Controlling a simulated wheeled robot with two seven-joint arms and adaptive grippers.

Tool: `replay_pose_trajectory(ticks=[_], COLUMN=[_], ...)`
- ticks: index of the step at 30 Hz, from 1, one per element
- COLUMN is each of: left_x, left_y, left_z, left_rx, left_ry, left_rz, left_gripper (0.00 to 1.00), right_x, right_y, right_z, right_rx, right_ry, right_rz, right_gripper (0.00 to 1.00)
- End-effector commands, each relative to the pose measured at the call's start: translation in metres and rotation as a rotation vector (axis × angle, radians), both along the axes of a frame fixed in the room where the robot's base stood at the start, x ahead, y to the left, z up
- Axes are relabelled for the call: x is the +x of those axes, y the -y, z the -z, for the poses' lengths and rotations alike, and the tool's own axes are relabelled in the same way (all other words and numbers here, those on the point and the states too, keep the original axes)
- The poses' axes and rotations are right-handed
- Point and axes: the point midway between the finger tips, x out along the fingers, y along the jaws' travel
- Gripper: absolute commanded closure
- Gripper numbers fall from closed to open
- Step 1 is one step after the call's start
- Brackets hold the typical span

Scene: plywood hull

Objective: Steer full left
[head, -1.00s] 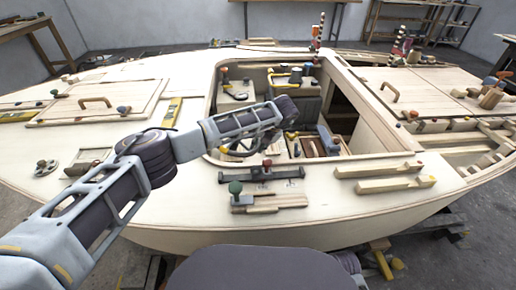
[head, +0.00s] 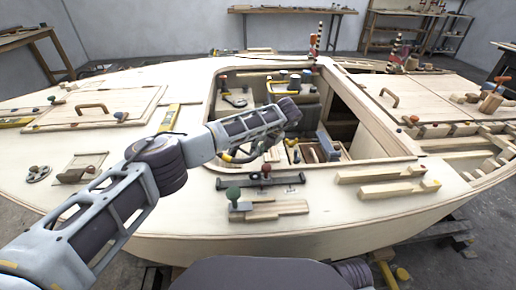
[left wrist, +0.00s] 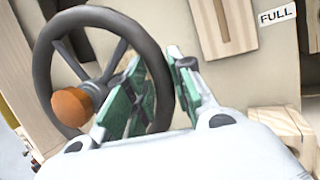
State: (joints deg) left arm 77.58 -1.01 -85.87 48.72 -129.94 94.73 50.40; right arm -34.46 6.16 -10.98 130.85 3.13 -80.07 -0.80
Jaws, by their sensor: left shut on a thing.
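The steering wheel (left wrist: 42,70), a dark ring with spokes, fills the left of the left wrist view. An orange knob (left wrist: 72,106) sits on its lower left side. My left gripper (left wrist: 157,62) has its green-padded fingers on either side of the rim's right part and is shut on it. In the head view my left arm reaches over the cockpit opening, its wrist bent down, and mostly hides the wheel (head: 263,149) and the gripper. My right gripper is not in view.
A label reading FULL (left wrist: 277,16) is beside wooden parts near the wheel. On the near deck are a green-knobbed block (head: 236,206), a red-knobbed slider (head: 265,180) and wooden bars (head: 400,189). The cockpit coaming (head: 395,130) rises right of my arm.

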Motion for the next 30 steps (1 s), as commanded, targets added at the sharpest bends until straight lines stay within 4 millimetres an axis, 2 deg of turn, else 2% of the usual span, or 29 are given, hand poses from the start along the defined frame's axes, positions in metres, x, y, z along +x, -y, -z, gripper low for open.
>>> replay_pose_trajectory(ticks=[1,6,20,26,30], left_x=[0.004,0.003,0.001,-0.004,-0.008], left_y=[0.003,0.002,0.002,0.009,0.017], left_z=[-0.005,-0.004,-0.005,-0.019,-0.035], left_rx=[-0.005,-0.004,-0.002,-0.002,-0.003], left_ry=[0.014,0.010,0.005,0.006,0.007], left_rz=[0.012,0.008,0.003,0.005,0.005], left_gripper=[0.76,0.55,0.55,0.55,0.55], right_x=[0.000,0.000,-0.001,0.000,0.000], right_y=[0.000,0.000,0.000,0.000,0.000], right_z=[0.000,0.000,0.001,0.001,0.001], right_rx=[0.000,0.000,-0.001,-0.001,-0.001], right_ry=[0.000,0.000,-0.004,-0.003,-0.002], right_rz=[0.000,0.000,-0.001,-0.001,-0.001], right_gripper=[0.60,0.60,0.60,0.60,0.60])
